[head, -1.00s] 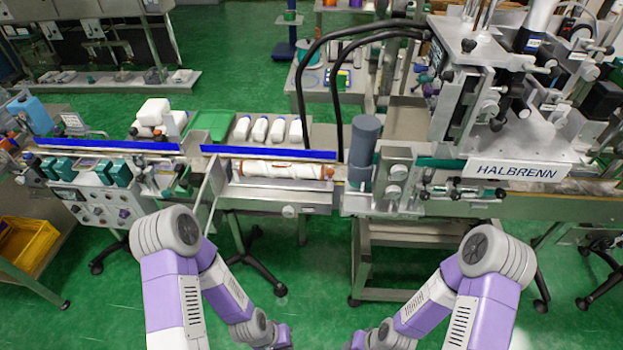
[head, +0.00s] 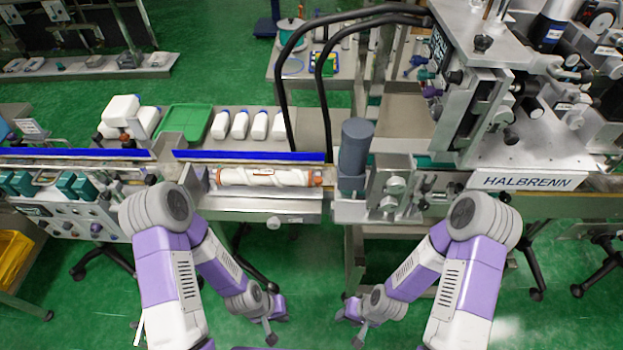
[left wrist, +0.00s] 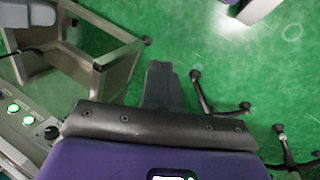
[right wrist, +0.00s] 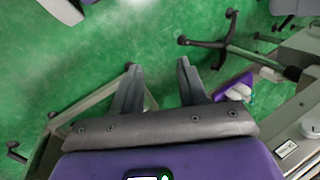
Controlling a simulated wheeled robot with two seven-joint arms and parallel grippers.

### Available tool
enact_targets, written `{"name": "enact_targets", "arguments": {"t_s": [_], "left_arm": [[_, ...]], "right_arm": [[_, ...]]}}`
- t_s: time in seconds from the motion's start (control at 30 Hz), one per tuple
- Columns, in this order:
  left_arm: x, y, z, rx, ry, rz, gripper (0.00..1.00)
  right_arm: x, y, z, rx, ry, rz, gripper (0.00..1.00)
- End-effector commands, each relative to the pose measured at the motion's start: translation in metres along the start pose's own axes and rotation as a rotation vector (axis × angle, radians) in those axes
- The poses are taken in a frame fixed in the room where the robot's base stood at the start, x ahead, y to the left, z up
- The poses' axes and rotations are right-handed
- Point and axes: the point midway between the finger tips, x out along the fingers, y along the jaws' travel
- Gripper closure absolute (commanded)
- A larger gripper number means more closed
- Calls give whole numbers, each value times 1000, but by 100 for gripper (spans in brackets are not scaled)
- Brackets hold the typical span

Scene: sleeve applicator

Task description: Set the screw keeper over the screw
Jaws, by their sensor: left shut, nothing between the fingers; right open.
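The screw (head: 265,177) is a white spiral roller with orange ends, lying level along the front of the conveyor in the head view. I cannot pick out a separate screw keeper in any view. My left gripper (head: 271,338) is low in front of the bench, well apart from the screw; in the left wrist view its fingers (left wrist: 164,75) are together and empty above the floor.
A dark grey cylinder (head: 355,150) stands right of the screw, before the HALBRENN machine (head: 527,180). A blue rail (head: 250,156) runs behind the screw. White bottles (head: 240,124) and a green tray (head: 186,121) lie behind it. Bench legs and casters stand near both grippers.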

Motion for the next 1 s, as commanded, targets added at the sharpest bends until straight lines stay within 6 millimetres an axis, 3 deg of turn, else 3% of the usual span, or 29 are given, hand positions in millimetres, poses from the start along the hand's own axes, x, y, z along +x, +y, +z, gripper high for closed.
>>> {"name": "enact_targets", "arguments": {"t_s": [0.1, 0.27, 0.37, 0.53, 0.67, 0.8, 1.0], "left_arm": [[0, 0, 1, -1, -2, 0, 100], [0, 6, -2, -55, 14, 24, 100], [-3, 20, -9, -192, 49, 89, 100], [-20, 63, -38, -607, 123, 312, 100], [-49, 94, -70, -966, 140, 548, 100], [-94, 119, -107, -1333, 95, 840, 100], [-162, 132, -147, -1702, -67, 1224, 100]], "right_arm": [[0, 0, 1, 0, -2, 0, 56], [0, 0, 0, 1, -1, 0, 31], [-1, 0, 0, 0, 0, 0, 18], [-3, -1, 0, 0, 0, 0, 18], [-4, -1, 0, 0, 0, 0, 18], [-6, -2, 0, 0, 0, 0, 18], [-7, -2, 0, 0, 0, 0, 18]]}}
